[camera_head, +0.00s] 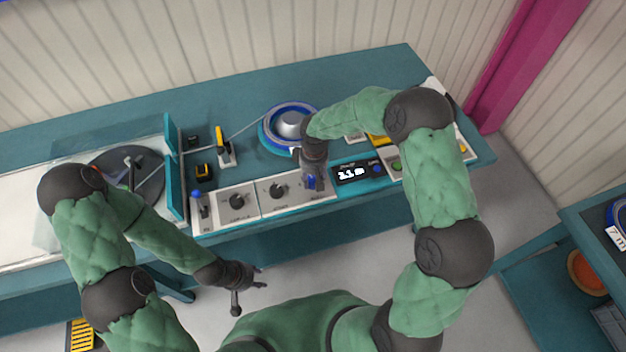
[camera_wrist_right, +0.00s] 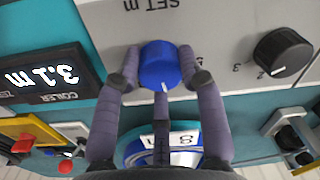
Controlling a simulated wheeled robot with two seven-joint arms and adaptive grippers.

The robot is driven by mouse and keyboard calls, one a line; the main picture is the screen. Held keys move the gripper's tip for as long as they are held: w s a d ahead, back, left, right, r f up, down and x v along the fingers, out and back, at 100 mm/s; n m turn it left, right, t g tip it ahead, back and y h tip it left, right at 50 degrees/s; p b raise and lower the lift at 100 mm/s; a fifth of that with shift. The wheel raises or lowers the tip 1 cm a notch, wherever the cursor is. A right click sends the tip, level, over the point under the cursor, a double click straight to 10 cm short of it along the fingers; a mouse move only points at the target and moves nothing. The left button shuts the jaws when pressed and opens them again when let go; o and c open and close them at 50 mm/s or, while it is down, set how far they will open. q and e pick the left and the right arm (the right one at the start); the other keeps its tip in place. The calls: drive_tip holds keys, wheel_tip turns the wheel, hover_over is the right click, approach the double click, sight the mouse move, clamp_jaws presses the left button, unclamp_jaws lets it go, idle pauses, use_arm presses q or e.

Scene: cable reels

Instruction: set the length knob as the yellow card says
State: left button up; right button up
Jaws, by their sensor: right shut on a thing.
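The blue length knob (camera_wrist_right: 158,65) sits on the light panel marked "SET m", shown upside down in the right wrist view. A short white pointer mark faces the bottom of that view. My right gripper (camera_wrist_right: 157,80) is shut on the knob, fingers around its sides; in the head view the gripper (camera_head: 312,180) points down at the console. The dark display (camera_wrist_right: 45,76) beside it reads 3.1 m. A yellow patch (camera_head: 379,140) shows beside my right forearm; I cannot tell whether it is the card. My left gripper (camera_head: 250,281) is open and empty in front of the console.
Two black knobs (camera_head: 237,201) (camera_head: 278,190) and a blue-tipped lever (camera_head: 198,200) stand left of my right gripper. A blue-rimmed reel (camera_head: 290,123) lies behind it. A teal upright plate (camera_head: 175,170) stands further left.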

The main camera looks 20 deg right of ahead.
sight(314, 179)
drive_tip(key=m+b, duration=0.2)
drive_tip(key=m, duration=0.4)
drive_tip(key=shift+f+b, duration=0.1)
drive_tip(key=shift+b, duration=0.2)
drive_tip(key=shift+w+m+t+b, duration=0.1)
drive_tip(key=shift+m+t+b, duration=0.4)
drive_tip(key=shift+m, duration=1.5)
drive_tip(key=o, duration=1.1)
drive_tip(key=shift+w+g, duration=0.1)
drive_tip(key=shift+g, duration=0.2)
drive_tip(key=shift+o, duration=0.2)
wheel_tip(314, 179, up, 12)
drive_tip(key=shift+s+d, duration=0.2)
drive_tip(key=shift+d, duration=0.05)
